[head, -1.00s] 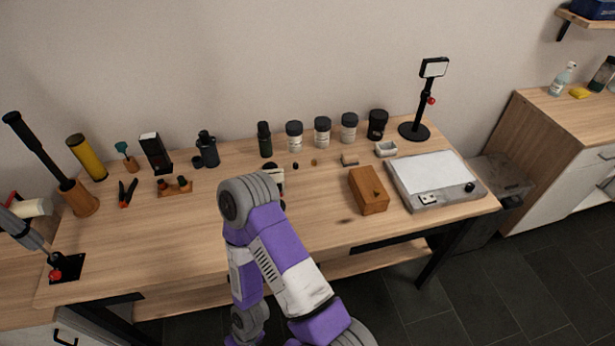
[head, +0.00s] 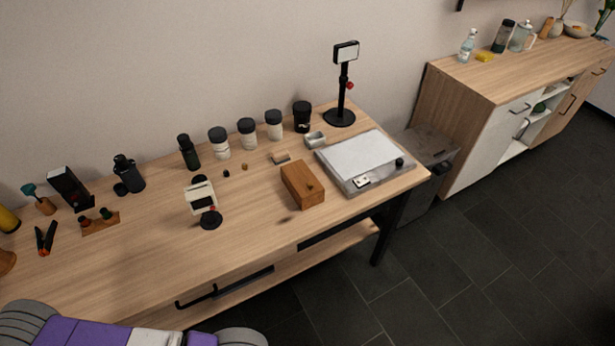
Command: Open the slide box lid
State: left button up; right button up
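The slide box is a brown wooden block-shaped box (head: 303,186) on the table, right of centre in the head view. It lies flat, with a small dark mark on its top near the right end. Its lid appears closed, though the seam is too small to make out. A purple and grey link of my arm shows at the bottom left. Neither of my grippers is in view.
A grey light panel (head: 347,180) lies right of the box. A small device on a round black base (head: 210,219) stands to its left. Several jars, including a white one (head: 274,126), line the back. The table front (head: 250,236) near the box is clear.

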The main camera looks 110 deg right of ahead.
aim_at(306, 187)
jog(key=k, duration=1.45)
jog(key=z, duration=1.5)
